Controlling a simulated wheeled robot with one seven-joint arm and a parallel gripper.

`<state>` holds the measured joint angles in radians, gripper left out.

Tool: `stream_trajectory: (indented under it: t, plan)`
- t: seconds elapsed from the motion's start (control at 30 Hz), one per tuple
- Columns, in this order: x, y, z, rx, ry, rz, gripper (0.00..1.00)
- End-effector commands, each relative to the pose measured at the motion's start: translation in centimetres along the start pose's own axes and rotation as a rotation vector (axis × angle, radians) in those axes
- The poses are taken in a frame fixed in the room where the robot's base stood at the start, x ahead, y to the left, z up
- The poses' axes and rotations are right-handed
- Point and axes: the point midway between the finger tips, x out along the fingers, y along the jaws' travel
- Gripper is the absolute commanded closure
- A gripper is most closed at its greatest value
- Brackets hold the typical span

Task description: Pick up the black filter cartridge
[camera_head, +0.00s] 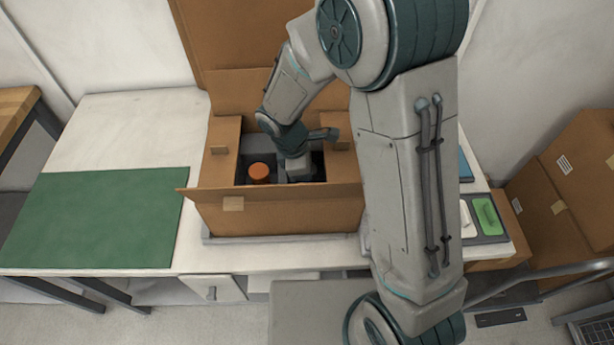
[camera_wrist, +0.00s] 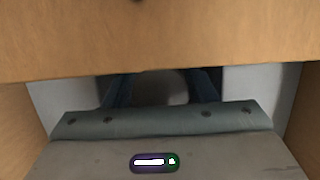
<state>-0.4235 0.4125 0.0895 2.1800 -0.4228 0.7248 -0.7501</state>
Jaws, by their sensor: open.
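A brown cardboard box (camera_head: 280,214) stands open on the white table. My gripper (camera_head: 300,168) reaches down inside its right part. In the wrist view my gripper (camera_wrist: 161,88) shows its two dark fingers apart, partly hidden behind its own housing. A dim, greyish rounded shape lies between or beyond the fingers; I cannot tell what it is. I cannot make out the black filter cartridge for certain in either view; the inside of the box is dark and partly covered by my arm. An orange-topped item (camera_head: 259,172) stands in the left part of the box.
The box walls and raised flaps closely surround my gripper; a cardboard panel (camera_wrist: 150,38) crosses the upper wrist view. A green mat (camera_head: 95,220) lies clear at left. A tray with a green item (camera_head: 487,215) sits at right. Cardboard boxes (camera_head: 575,180) stand beyond the table.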

Motion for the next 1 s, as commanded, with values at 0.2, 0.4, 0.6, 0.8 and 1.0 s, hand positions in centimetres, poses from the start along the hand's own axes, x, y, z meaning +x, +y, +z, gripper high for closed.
stream_trajectory:
  t: [0.2,0.4,0.6,0.8,1.0]
  plan:
    - [0.6,0.0,0.0,0.0,0.0,0.001,0.49]
    - [0.6,0.0,0.0,0.0,0.0,0.001,0.79]
    - [0.6,0.0,0.0,0.0,0.0,0.001,0.83]
    - [0.3,0.1,0.1,0.001,0.001,0.002,0.83]
    - [-1.6,0.1,0.6,0.002,0.002,0.006,0.83]
